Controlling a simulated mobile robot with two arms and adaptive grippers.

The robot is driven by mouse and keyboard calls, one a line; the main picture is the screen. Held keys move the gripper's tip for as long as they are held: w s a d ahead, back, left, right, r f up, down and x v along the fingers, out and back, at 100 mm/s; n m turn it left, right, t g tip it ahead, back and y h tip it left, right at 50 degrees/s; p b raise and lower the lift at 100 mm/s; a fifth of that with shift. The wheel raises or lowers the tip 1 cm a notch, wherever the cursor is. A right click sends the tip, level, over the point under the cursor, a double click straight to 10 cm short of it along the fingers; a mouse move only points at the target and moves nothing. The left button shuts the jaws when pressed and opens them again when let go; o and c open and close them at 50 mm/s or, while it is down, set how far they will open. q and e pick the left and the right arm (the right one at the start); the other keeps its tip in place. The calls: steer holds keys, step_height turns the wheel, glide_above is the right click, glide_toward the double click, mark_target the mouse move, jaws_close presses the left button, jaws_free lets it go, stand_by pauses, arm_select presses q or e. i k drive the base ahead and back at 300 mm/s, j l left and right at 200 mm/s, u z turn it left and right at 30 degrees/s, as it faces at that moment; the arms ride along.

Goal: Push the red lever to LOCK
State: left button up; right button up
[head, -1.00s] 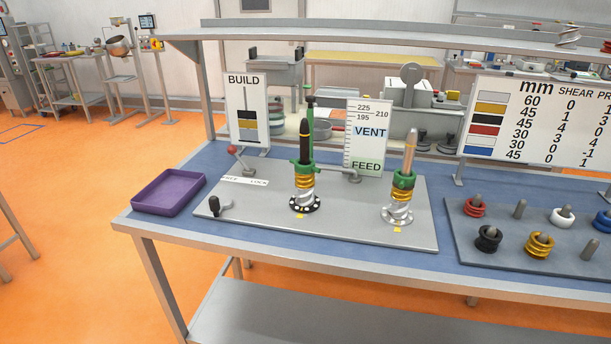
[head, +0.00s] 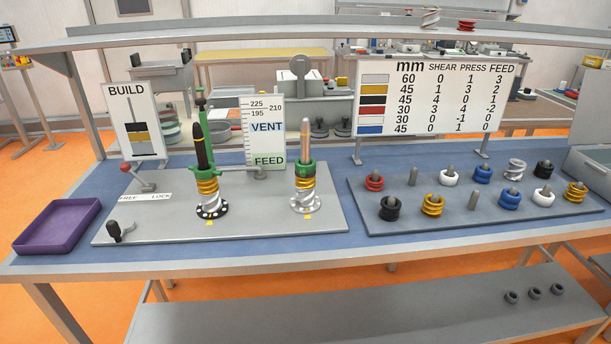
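The red lever (head: 126,168) has a red ball knob on a short grey arm rising from a pivot on the grey base plate (head: 270,222). Its knob leans to the left, over the FREE end of the white FREE/LOCK label (head: 145,198). Two upright screw stacks stand right of it: one with a black-tipped shaft (head: 201,150), one with a metal-tipped shaft (head: 305,140). Both carry green, gold and silver pieces. A black-handled crank (head: 114,231) sits at the plate's front left. Neither gripper shows in the head view.
A purple tray (head: 22,245) lies left of the plate. A grey peg board (head: 400,220) with coloured rings is on the right. The table's front strip is clear.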

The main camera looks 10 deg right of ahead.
mark_target(125, 166)
steer(key=i+j, duration=0.15)
steer(key=j, duration=0.2)
steer(key=i+j, duration=0.15)
steer(key=j, duration=0.25)
steer(key=i+j, duration=0.15)
steer(key=j, duration=0.2)
steer(key=i+j, duration=0.15)
steer(key=j, duration=0.25)
steer(key=i+j, duration=0.15)
steer(key=j, duration=0.2)
steer(key=i+j, duration=0.15)
steer(key=j, duration=0.2)
steer(key=i+j, duration=0.15)
steer(key=j, duration=0.25)
